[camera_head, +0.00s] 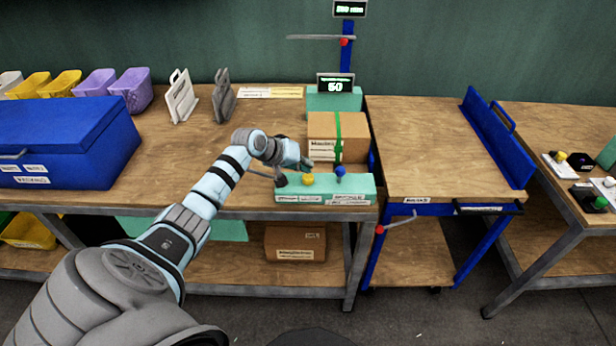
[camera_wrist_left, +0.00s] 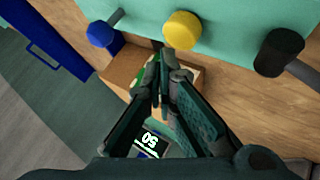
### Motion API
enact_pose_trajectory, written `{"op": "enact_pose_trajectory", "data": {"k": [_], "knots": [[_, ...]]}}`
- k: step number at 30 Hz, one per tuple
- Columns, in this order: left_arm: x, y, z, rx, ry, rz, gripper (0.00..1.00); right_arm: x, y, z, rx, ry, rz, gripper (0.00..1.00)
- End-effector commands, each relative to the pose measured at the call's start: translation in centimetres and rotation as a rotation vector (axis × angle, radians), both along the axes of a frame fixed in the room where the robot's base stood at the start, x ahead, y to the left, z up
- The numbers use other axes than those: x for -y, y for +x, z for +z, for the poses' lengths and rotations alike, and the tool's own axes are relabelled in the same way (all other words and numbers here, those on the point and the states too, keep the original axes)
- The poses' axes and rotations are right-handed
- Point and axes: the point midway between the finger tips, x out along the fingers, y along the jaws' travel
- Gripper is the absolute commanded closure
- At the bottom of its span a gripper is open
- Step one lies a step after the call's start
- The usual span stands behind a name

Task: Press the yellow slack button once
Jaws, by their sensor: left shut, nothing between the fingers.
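My left gripper (camera_head: 305,164) is just above and behind the yellow button in the head view. In the left wrist view the yellow button (camera_wrist_left: 182,30) lies just beyond the fingertips of my left gripper (camera_wrist_left: 163,58), which are closed together with nothing between them. I cannot tell whether they touch the button. The blue knob (camera_wrist_left: 101,34) and black knob (camera_wrist_left: 279,52) flank it. My right gripper is not in view.
A cardboard box (camera_head: 322,129) with a green strap stands behind the control box, under a display (camera_head: 336,84) reading 50 or 60. A blue bin (camera_head: 70,140) is at the left. A wooden cart (camera_head: 430,150) stands at the right. The table's middle is clear.

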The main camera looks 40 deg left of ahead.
Motion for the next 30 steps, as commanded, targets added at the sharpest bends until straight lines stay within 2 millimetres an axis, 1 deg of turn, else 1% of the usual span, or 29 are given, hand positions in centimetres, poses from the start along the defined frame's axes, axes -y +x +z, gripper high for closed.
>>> {"op": "enact_pose_trajectory", "data": {"k": [19, 30], "knots": [[0.0, 0.0, -0.02, 0.0, 0.0, 0.0, 1.0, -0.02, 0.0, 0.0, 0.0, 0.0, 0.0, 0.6], [0.0, -0.01, -0.85, 0.0, 0.0, 0.0, 1.0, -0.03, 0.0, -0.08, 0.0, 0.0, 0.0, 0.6]]}}
